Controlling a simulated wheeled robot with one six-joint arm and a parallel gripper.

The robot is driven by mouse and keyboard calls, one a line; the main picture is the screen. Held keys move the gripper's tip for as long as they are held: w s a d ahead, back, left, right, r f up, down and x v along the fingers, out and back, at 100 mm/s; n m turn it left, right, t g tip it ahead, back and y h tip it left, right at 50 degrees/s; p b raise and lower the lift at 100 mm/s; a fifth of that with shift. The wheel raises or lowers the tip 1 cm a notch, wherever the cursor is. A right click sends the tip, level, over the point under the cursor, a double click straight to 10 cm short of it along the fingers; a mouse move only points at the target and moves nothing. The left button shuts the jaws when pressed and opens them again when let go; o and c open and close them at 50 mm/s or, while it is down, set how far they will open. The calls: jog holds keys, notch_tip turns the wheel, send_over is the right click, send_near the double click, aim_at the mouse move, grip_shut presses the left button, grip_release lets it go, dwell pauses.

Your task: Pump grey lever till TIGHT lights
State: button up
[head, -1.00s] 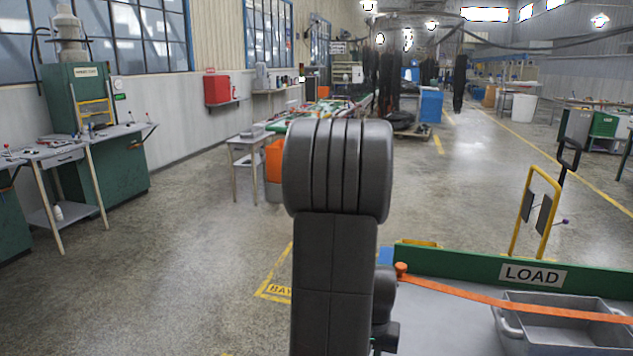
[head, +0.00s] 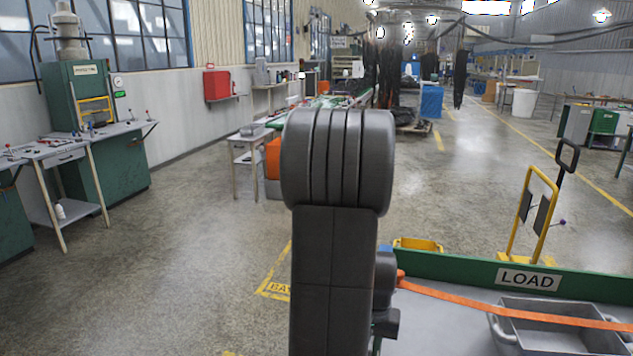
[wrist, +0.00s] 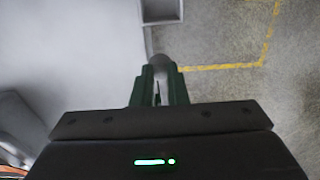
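My gripper (wrist: 160,75) shows in the wrist view with its two dark green fingers close together. A rounded grey piece (wrist: 159,60), which looks like the end of the grey lever, sits between the fingertips, and the fingers appear shut on it. The rest of the lever is hidden. In the head view my own arm covers the gripper and the lever. An orange strap (head: 500,308) runs from beside my arm across the pale load bed (head: 435,325). No TIGHT light can be made out in either view.
A green board with a LOAD sign (head: 528,280) edges the bed. A grey bin (head: 555,318) stands on the bed under the strap. A yellow-framed truck (head: 535,212) stands behind the board. Open concrete floor (head: 200,250) lies to the left.

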jog(key=shift+w+d+r+p, duration=0.1)
jog(key=shift+w+r+p, duration=0.2)
jog(key=shift+r+p, duration=0.35)
jog(key=shift+w+d+r+p, duration=0.1)
jog(key=shift+w+r+p, duration=0.25)
jog(key=shift+r, duration=0.35)
jog(key=shift+w+d+r+p, duration=0.1)
jog(key=shift+w+r+p, duration=0.1)
jog(key=shift+r+p, duration=0.45)
jog(key=shift+f, duration=0.1)
jog(key=shift+s+a+f+b, duration=0.1)
jog(key=shift+s+f+b, duration=0.15)
jog(key=shift+f+b, duration=0.45)
jog(key=shift+s+a+f+b, duration=0.1)
jog(key=shift+s+f+b, duration=0.1)
jog(key=shift+f+b, duration=0.5)
jog(key=shift+s+a+f+b, duration=0.1)
jog(key=shift+s+f+b, duration=0.15)
jog(key=shift+f+b, duration=0.45)
jog(key=shift+f, duration=0.2)
jog(key=shift+s+f+b, duration=0.2)
jog(key=shift+f+b, duration=0.4)
jog(key=shift+f, duration=0.15)
jog(key=shift+s+f+b, duration=0.2)
jog(key=shift+f+b, duration=0.4)
jog(key=shift+f, duration=0.1)
